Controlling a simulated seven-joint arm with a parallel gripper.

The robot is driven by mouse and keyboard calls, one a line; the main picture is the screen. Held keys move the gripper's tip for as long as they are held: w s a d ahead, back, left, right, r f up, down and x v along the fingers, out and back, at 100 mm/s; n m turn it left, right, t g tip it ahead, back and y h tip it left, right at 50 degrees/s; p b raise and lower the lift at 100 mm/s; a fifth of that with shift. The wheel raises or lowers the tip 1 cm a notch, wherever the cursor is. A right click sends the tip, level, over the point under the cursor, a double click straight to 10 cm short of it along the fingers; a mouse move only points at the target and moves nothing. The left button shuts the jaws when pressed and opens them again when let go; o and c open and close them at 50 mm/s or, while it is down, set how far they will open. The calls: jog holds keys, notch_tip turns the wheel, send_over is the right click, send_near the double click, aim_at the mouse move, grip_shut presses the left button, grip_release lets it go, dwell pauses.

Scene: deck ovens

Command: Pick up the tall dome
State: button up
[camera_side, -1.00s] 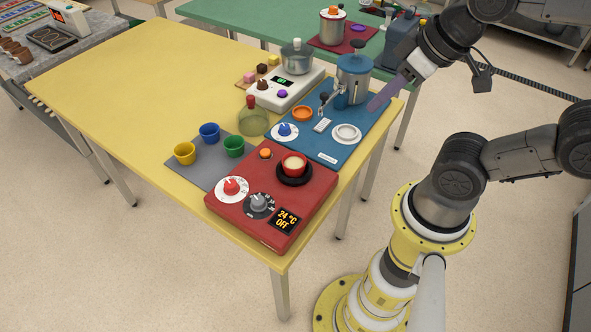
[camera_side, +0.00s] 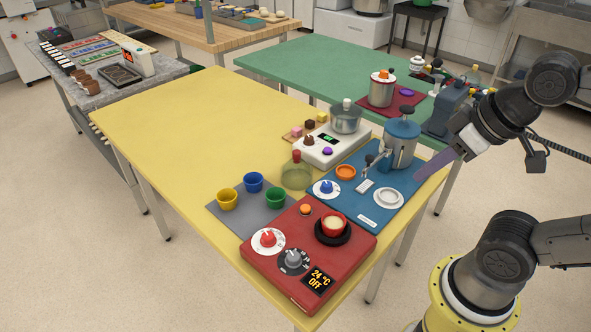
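A see-through olive-green dome with a red knob (camera_side: 297,175) stands on the yellow table (camera_side: 170,120), left of the blue mat; it is the one dome-shaped cover I make out. My gripper (camera_side: 436,166) is at the right, over the table's right edge beside the blue machine. It shows as a slim purple finger shape pointing down and left. It is well apart from the dome, with the blue mat between them. Whether its fingers are open or shut does not show, and I see nothing held.
The blue machine (camera_side: 402,143) stands near my gripper on the blue mat (camera_side: 330,212). A white scale (camera_side: 326,150) with a glass pot (camera_side: 345,117) is behind the dome. Coloured cups (camera_side: 276,198) and a red control box (camera_side: 270,265) are in front. The table's left half is clear.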

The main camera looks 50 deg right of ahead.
jog(key=o, duration=1.3)
